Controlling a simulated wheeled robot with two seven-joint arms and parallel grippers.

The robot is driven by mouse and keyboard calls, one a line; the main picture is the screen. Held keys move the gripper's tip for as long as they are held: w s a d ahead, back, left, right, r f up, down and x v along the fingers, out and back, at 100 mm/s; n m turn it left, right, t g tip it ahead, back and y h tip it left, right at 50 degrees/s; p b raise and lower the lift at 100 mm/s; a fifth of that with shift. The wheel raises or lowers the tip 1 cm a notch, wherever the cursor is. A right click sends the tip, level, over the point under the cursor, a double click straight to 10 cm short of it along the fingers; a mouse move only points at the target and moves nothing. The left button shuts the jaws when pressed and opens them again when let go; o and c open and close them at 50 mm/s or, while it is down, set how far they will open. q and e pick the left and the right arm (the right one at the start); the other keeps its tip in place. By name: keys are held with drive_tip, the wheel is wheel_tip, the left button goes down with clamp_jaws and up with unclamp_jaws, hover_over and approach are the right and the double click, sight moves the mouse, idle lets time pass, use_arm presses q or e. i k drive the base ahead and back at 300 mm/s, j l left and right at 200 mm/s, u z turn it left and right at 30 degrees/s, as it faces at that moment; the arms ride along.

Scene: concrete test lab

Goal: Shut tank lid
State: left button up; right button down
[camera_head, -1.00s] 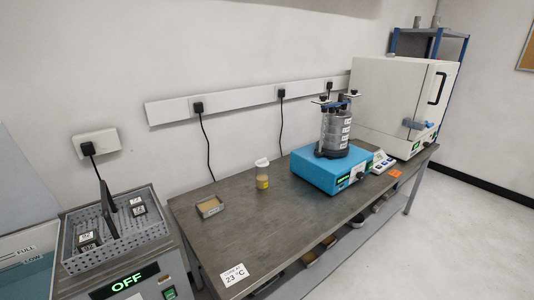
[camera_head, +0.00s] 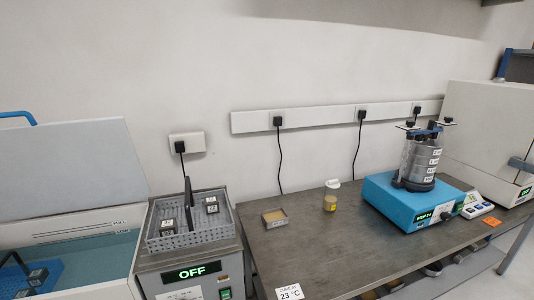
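The water tank (camera_head: 95,261) stands at the left of the head view, with blue-green water inside and FULL and LOW level marks on its back wall. Its grey lid (camera_head: 70,165) stands raised and leans back against the wall side. A blue handle (camera_head: 18,117) shows at the lid's top left edge. A blue rack (camera_head: 32,277) with dark labelled cubes sits in the water at the lower left. Neither of my grippers shows in the view.
A grey unit (camera_head: 190,274) with an OFF display and a perforated basket (camera_head: 192,237) of labelled cubes adjoins the tank's right side. The metal bench (camera_head: 345,250) holds a small tray (camera_head: 275,218), a yellow-labelled bottle (camera_head: 331,196) and a blue sieve shaker (camera_head: 400,203).

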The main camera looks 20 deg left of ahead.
sight(56, 168)
drive_tip(key=u, duration=0.45)
drive_tip(key=j+u, duration=0.1)
drive_tip(key=u, duration=0.35)
drive_tip(key=i+u, duration=0.1)
drive_tip(key=u, duration=0.8)
drive_tip(key=i+u, duration=0.1)
drive_tip(key=u, duration=0.35)
